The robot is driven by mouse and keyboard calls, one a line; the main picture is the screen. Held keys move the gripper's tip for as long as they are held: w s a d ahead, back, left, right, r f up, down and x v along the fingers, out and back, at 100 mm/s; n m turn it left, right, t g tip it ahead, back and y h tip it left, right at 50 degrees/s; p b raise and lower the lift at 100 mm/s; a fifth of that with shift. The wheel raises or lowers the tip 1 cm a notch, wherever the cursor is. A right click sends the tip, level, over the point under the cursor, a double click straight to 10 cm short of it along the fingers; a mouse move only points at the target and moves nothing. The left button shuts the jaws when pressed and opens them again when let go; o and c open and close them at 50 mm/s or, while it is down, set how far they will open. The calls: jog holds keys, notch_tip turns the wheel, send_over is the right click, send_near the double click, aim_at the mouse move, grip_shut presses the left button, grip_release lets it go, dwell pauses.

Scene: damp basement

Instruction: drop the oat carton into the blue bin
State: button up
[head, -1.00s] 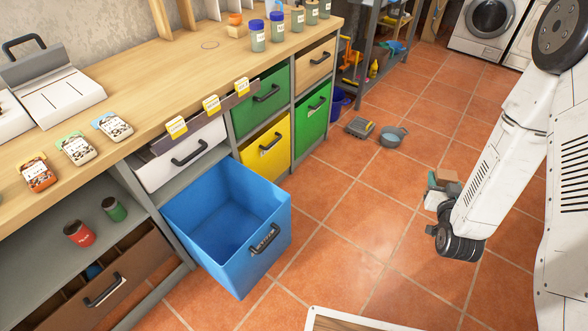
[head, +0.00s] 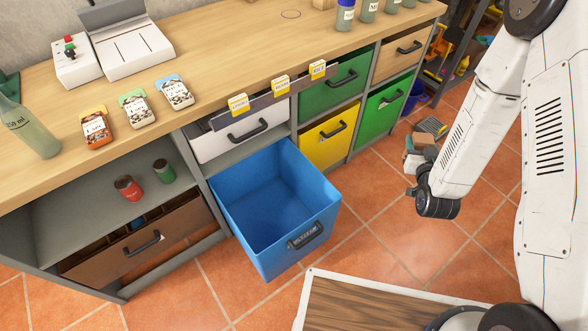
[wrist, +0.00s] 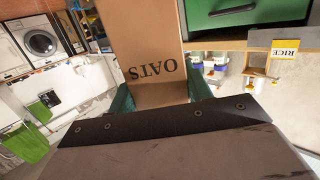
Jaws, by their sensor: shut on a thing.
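The oat carton (wrist: 150,45), a tan box printed OATS, stands between the two green fingers of my gripper (wrist: 160,97) in the wrist view. My gripper is shut on it. In the head view my gripper (head: 413,160) is small and partly hidden by the wrist; a bit of tan carton (head: 424,153) shows there. The blue bin (head: 284,259) is an open drawer pulled out from the lower part of the bench, and its inside looks empty. My gripper is to the right of the bin and apart from it.
The wooden bench (head: 215,72) holds several printed cards and jars. Yellow (head: 313,152) and green drawers are shut beyond the bin. A brown drawer (head: 150,250) lies left of it. A wood-topped, white-edged surface (head: 350,300) is in front. Tiled floor is clear right of the bin.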

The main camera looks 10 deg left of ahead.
jog(key=w+a+f+n+g+y, duration=0.1)
jog(key=a+f+n+y, duration=0.2)
jog(key=a, duration=0.7)
jog(key=a+f+n+g+y, duration=0.1)
jog(key=a+f+y, duration=0.3)
jog(key=a, duration=0.5)
jog(key=s+a+f+n+g+y, duration=0.1)
jog(key=s+a+f+n, duration=0.2)
jog(key=a, duration=0.4)
jog(key=s+a+f+g+y, duration=0.2)
jog(key=s+a+f, duration=0.1)
jog(key=a+f, duration=0.3)
jog(key=s+a+f+n+g+y, duration=0.1)
jog(key=s+a+f+n, duration=0.15)
jog(key=a, duration=0.65)
jog(key=shift+m, duration=0.25)
jog(key=shift+s+d+f, duration=0.1)
jog(key=shift+d+f, duration=0.05)
jog(key=shift+f, duration=1.1)
jog(key=shift+s+d+f, duration=0.1)
jog(key=shift+f, duration=1.15)
jog(key=o, duration=1)
jog(key=shift+r, duration=0.1)
